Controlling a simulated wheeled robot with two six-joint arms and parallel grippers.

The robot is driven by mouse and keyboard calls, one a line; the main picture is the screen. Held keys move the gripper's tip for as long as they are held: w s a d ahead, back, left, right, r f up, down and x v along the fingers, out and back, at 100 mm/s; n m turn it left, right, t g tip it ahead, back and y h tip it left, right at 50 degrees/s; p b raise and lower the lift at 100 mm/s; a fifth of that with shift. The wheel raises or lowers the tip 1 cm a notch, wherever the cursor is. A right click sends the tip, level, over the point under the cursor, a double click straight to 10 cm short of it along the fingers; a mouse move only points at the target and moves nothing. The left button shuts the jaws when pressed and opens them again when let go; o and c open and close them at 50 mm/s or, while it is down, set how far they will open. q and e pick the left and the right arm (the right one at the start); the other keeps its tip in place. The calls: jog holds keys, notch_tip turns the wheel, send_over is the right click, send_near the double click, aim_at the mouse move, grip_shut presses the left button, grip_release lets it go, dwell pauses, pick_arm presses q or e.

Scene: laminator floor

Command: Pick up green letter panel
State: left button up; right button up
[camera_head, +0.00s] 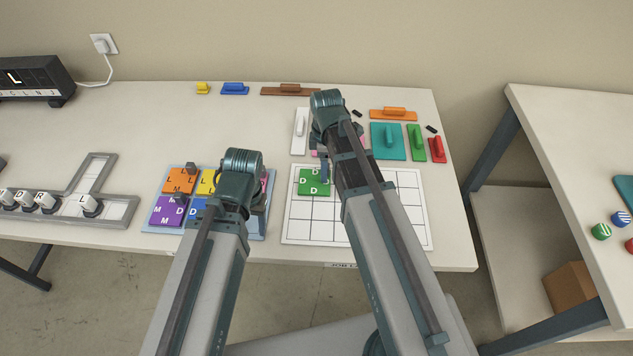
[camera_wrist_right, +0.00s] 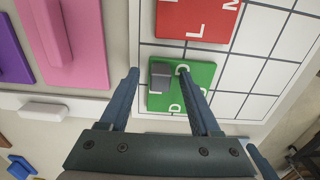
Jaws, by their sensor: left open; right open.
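The green letter panel (camera_head: 311,188) bears white D letters and lies on the white gridded board (camera_head: 287,236). In the right wrist view the green panel (camera_wrist_right: 200,76) has a grey knob (camera_wrist_right: 162,76) on it. My right gripper (camera_head: 325,170) is above this panel. In its wrist view, my right gripper (camera_wrist_right: 158,72) is open, with the knob showing between its fingertips; whether they are level with it I cannot tell. My left gripper (camera_head: 243,195) is open over the right part of the panel tray (camera_head: 154,231); its fingertips are mostly hidden by the arm.
A red letter panel (camera_wrist_right: 196,18) lies beside the green one on the board. The tray holds orange (camera_head: 178,180), purple (camera_head: 168,211) and other panels. Handled blocks, including teal (camera_head: 381,145) and orange (camera_head: 385,113), lie behind the board. The board's right side is clear.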

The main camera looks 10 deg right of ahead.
grip_shut()
dwell(1.3)
